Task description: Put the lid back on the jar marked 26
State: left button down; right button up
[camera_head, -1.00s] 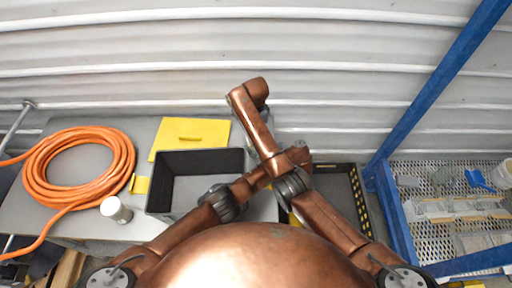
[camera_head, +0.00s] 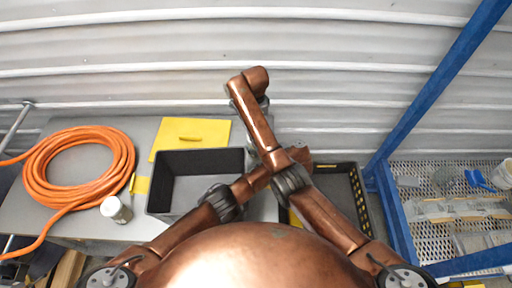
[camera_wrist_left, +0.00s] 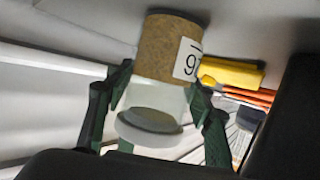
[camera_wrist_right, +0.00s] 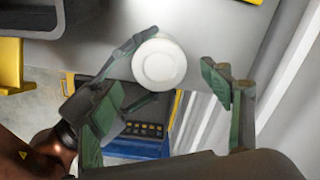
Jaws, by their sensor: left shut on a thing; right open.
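A clear jar (camera_wrist_left: 160,95) with a brown filling and a white label is between the left gripper's fingers (camera_wrist_left: 158,120) in the left wrist view. The label is partly cut off and looks upside down, consistent with 26. The jar's open mouth faces the camera and no lid shows on it. My left gripper is shut on this jar. A round white lid (camera_wrist_right: 159,63) shows between the fingertips of my right gripper (camera_wrist_right: 180,60), close to the left finger. That gripper is open. Both grippers and this jar are hidden behind my arms in the head view.
Another small jar (camera_head: 116,210) with a white top stands at the table's left. An orange hose coil (camera_head: 78,135), a yellow sheet (camera_head: 190,131), a black open bin (camera_head: 153,185) and a dark crate (camera_head: 368,200) are around. A blue frame (camera_head: 440,75) rises at right.

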pick_arm(q)
jog(key=shift+f, duration=0.1)
pick_arm(e)
jog(key=shift+c, duration=0.2)
jog(key=shift+w+r+n, duration=0.2)
jog(key=shift+r+n, duration=0.05)
jog(key=shift+n, duration=0.05)
jog(key=w+a+r+n+t, duration=0.1)
jog(key=w+r+n, duration=0.15)
jog(key=n, duration=0.55)
jog(key=w+a+r+n+t, duration=0.1)
jog(key=a+r+n, duration=0.1)
jog(key=r+n, duration=0.35)
jog(key=s+d+f+n, duration=0.1)
jog(key=n, duration=0.4)
jog(key=s+d+f+n+g, duration=0.1)
jog(key=f+n, duration=0.1)
jog(key=n, duration=0.4)
jog(key=s+d+f+n+g, duration=0.1)
jog(key=s+f+n, duration=0.1)
jog(key=n, duration=0.4)
